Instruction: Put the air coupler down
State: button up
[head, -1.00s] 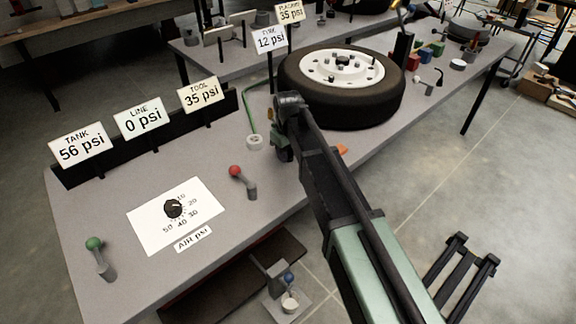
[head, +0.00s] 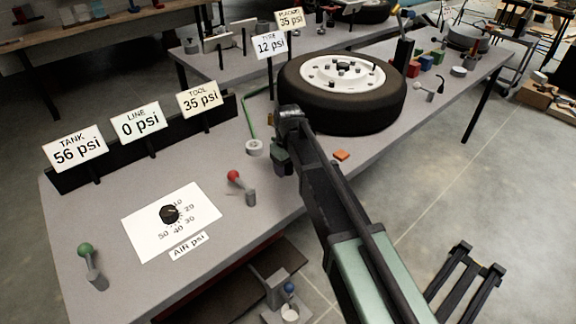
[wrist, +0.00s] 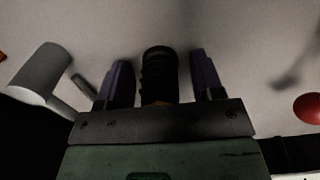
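A black ribbed cylinder (wrist: 160,75), which looks like the air coupler, stands between the two purple fingers of my gripper (wrist: 163,80) in the wrist view. A narrow gap shows on each side of it, so the fingers appear open around it. In the head view my gripper (head: 281,160) is low over the grey bench (head: 215,260), in front of the tire. The coupler cannot be made out there. Whether it touches the bench is hidden.
A pale ring-shaped piece (head: 254,147) at the green hose (head: 246,120) and a red-knobbed lever (head: 240,184) are left of my gripper. A tire (head: 342,98) lies behind it. An orange piece (head: 341,155) lies to the right. Signs (head: 139,122) line the back edge.

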notch_tip(320, 180, up, 13)
jog(key=p, duration=1.3)
jog(key=s+d+m, duration=0.8)
jog(key=s+d, duration=1.1)
jog(key=s, duration=0.3)
jog(key=shift+d+m, duration=0.3)
jog(key=shift+r, duration=0.1)
